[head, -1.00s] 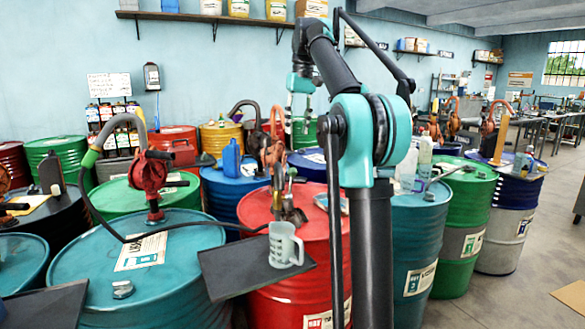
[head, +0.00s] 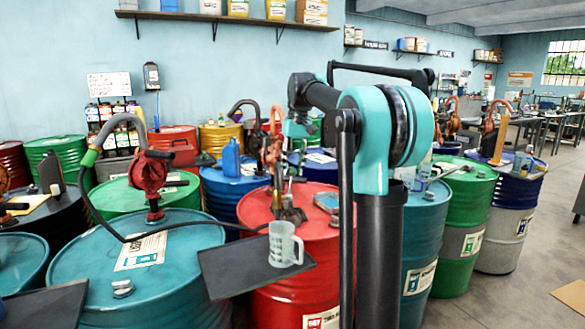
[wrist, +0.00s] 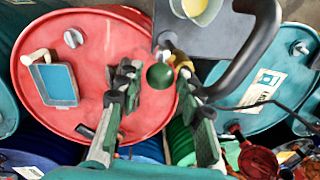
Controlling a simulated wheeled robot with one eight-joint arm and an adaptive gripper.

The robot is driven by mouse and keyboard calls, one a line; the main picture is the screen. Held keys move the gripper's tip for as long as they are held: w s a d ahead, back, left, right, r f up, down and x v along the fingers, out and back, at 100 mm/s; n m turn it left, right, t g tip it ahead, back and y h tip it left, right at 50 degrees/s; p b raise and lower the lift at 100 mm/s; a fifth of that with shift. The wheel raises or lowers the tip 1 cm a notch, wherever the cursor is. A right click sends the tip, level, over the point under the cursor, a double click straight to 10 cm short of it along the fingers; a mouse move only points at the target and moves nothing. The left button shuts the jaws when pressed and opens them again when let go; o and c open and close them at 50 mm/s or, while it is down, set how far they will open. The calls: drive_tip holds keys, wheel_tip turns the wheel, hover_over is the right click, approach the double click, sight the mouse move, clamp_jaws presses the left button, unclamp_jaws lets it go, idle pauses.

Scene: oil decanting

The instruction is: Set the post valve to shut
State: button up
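In the wrist view my gripper (wrist: 157,72) is open, its two jointed dark fingers on either side of a dark green ball knob (wrist: 160,76). The knob appears to be on the post valve; I cannot tell whether the fingers touch it, or how the valve is set. A small brass-coloured part (wrist: 182,63) shows beside the right finger. In the head view the orange-red post (head: 275,145) stands at the left part of the red drum (head: 262,208), with my wrist close to it. My fingertips are hard to make out there.
A clear jug (head: 285,244) stands on a dark tray (head: 235,268) in front of the post; yellowish liquid shows in it in the wrist view (wrist: 190,8). A thick dark curved pipe (wrist: 250,45) passes beside the gripper. A blue-topped tray (wrist: 53,82) lies on the red drum.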

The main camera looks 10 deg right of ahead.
clamp_jaws()
drive_tip(key=shift+s, duration=0.1)
idle(0.4)
